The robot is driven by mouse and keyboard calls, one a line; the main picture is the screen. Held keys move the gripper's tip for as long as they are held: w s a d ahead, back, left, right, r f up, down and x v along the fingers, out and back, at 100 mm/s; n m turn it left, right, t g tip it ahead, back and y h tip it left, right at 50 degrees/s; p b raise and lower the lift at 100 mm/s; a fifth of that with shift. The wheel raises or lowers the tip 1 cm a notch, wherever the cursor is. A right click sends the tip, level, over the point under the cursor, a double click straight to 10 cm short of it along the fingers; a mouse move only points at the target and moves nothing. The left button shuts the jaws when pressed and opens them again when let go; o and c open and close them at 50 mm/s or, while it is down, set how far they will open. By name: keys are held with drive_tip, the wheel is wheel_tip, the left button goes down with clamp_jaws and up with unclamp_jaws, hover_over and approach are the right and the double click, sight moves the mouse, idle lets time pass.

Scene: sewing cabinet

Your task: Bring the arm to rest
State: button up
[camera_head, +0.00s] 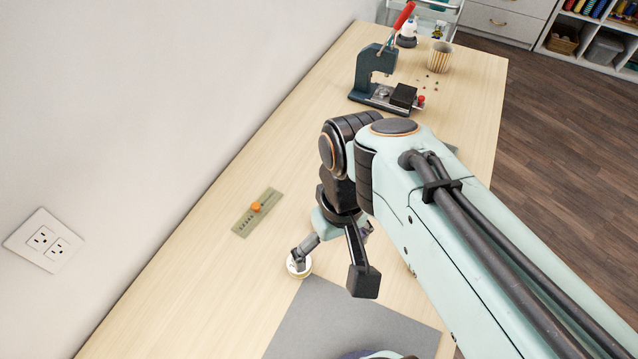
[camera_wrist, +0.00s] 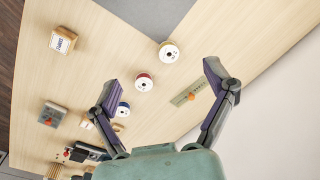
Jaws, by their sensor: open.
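My gripper (camera_head: 333,245) hangs from my arm over the middle of the wooden table. It also shows in the wrist view (camera_wrist: 161,76), where its two fingers are spread wide with nothing held between them. A white spool (camera_head: 299,266) shows just below the left finger in the head view; whether they touch is hard to tell there. In the wrist view, a yellow-edged white spool (camera_wrist: 168,52), a red-edged white spool (camera_wrist: 144,82) and a blue-edged one (camera_wrist: 122,109) lie on the table beyond and between the fingers. My arm hides part of the table in the head view.
A green plate with an orange knob (camera_head: 256,208) lies near the wall. A dark press with a red handle (camera_head: 370,75) and a striped cup (camera_head: 439,57) stand at the far end. A grey mat (camera_head: 320,325) lies in front. A small box (camera_wrist: 63,40) lies near the table edge.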

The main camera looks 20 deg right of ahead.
drive_tip(key=s+a+f, duration=0.1)
drive_tip(key=s, duration=0.5)
drive_tip(key=shift+f, duration=0.15)
drive_tip(key=shift+o, duration=0.3)
